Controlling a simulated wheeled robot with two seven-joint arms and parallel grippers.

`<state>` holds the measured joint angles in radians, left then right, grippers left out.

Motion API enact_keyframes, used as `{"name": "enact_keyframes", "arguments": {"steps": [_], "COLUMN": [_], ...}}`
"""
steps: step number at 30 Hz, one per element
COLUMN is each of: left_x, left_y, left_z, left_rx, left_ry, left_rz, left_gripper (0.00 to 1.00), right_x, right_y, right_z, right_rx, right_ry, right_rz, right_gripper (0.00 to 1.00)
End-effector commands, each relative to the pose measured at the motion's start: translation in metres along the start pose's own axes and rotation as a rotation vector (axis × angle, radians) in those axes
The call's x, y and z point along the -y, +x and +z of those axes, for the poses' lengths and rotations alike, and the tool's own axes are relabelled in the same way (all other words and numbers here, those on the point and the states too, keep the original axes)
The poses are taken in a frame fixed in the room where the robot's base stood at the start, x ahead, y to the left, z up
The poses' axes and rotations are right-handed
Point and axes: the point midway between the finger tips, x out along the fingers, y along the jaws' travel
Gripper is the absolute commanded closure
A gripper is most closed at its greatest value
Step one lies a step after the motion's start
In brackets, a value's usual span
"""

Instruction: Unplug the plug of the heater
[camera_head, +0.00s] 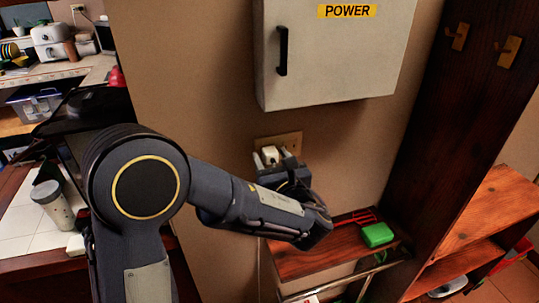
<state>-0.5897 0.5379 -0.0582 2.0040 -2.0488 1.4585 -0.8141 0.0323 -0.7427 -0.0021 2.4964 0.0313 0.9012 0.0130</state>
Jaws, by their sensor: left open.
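The white plug (270,154) sits at a beige wall outlet plate (292,140), below the power box. My left gripper (273,160) is open, with its fingertips close around the plug; I cannot tell whether they touch it. The gripper and forearm hide the lower part of the outlet. A thin pale cord (259,268) hangs down the wall below my forearm. I cannot make out the heater. My right gripper is not in view.
A grey box labelled POWER (335,60) with a black handle hangs above the outlet. A wooden shelf (318,250) with a green block (377,235) is below right. A dark wooden rack (452,110) stands at right. A tumbler (52,204) stands left.

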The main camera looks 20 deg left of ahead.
Motion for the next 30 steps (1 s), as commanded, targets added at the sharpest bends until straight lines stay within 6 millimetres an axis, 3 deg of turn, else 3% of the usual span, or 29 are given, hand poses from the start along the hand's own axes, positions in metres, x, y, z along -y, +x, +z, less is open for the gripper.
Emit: {"name": "enact_keyframes", "arguments": {"steps": [26, 30], "left_x": [-0.0001, -0.0001], "left_y": [-0.0001, -0.0001], "left_z": [0.0002, 0.0001], "left_rx": [0.0, 0.0], "left_ry": [0.0, 0.0], "left_rz": [0.0, 0.0], "left_gripper": [0.47, 0.64], "right_x": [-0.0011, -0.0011], "right_y": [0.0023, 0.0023], "right_z": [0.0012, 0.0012], "right_rx": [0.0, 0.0], "right_ry": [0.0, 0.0], "right_rz": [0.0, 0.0], "right_gripper": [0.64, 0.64]}}
